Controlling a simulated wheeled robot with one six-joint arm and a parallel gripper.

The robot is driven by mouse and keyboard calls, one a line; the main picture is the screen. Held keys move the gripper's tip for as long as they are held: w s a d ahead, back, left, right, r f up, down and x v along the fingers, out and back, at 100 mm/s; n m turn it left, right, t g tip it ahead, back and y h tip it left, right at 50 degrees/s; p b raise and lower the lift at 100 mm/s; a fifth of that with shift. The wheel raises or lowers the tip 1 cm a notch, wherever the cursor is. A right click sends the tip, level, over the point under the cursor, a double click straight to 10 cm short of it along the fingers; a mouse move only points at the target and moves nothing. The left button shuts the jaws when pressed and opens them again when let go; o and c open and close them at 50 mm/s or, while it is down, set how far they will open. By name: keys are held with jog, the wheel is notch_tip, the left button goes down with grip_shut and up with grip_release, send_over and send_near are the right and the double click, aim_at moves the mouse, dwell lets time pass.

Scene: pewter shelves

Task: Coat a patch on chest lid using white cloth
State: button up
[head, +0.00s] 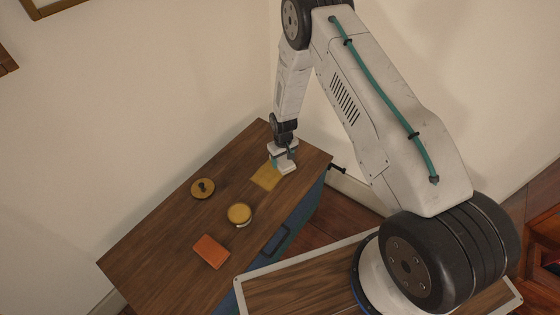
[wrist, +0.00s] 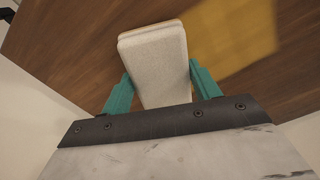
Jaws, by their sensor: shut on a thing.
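The chest lid (head: 155,250) is a brown wooden top on a blue chest. A yellowish patch (head: 265,177) lies on the lid near its far right end; it also shows in the wrist view (wrist: 235,35). My gripper (head: 284,154) is above the lid's far right end, beside the patch. Its teal fingers are shut on the white cloth (wrist: 155,60), a pale folded pad. In the head view the cloth (head: 287,168) is at the patch's right edge, low over the lid. I cannot tell whether it touches the wood.
A round yellow-topped tin (head: 239,213) stands mid-lid. A round brass lid with a dark knob (head: 203,188) lies behind it. An orange block (head: 211,251) lies nearer the front. Walls stand behind the chest. A wooden tray top (head: 290,290) is at the lower right.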

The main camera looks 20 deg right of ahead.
jog(key=shift+w+d+f, duration=0.15)
jog(key=shift+w+d, duration=0.05)
jog(key=shift+d, duration=0.2)
jog(key=shift+w+d, duration=0.2)
jog(key=shift+d, duration=0.1)
notch_tip(320, 180, up, 3)
jog(key=shift+f, duration=0.2)
jog(key=shift+a+r, duration=0.1)
jog(key=shift+r, duration=2.7)
